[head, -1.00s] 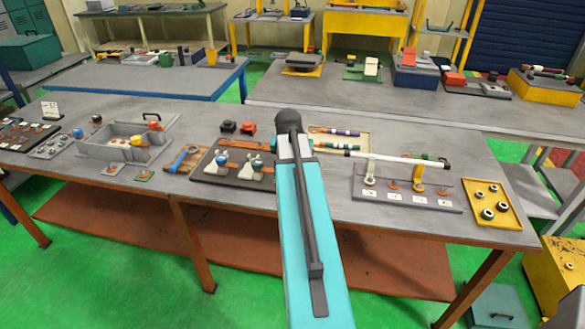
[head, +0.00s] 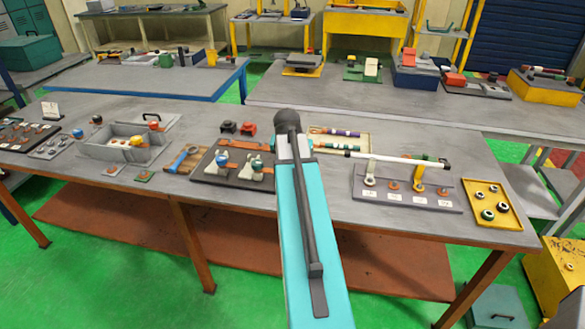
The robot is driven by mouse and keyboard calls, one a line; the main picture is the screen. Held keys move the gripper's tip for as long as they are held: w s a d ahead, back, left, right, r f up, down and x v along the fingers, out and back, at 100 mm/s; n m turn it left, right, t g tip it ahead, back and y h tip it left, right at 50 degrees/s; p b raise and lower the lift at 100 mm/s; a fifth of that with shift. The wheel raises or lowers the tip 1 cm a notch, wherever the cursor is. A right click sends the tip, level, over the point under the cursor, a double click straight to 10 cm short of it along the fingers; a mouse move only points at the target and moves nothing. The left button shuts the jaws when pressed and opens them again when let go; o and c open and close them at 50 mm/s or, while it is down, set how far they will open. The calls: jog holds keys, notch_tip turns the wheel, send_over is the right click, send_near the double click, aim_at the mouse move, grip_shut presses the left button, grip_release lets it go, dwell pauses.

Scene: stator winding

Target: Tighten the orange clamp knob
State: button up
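A grey box-like fixture (head: 112,153) stands on the left part of the near table. My turquoise arm rises through the middle of the view, well to the right of the fixture. My gripper does not show; the far end of the arm is hidden behind its own links.
A grey rack with a white bar (head: 404,201) and a yellow tray of rings (head: 497,218) stand right. Bare table lies along the front edge.

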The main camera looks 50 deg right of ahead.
jog(key=shift+d+r, duration=0.2)
jog(key=shift+r, duration=0.05)
jog(key=o, duration=1.1)
jog(key=shift+c, duration=0.2)
jog(key=shift+a+f, duration=0.1)
jog(key=shift+a, duration=0.1)
jog(key=shift+b+v, duration=1.45)
jog(key=shift+v, duration=5.4)
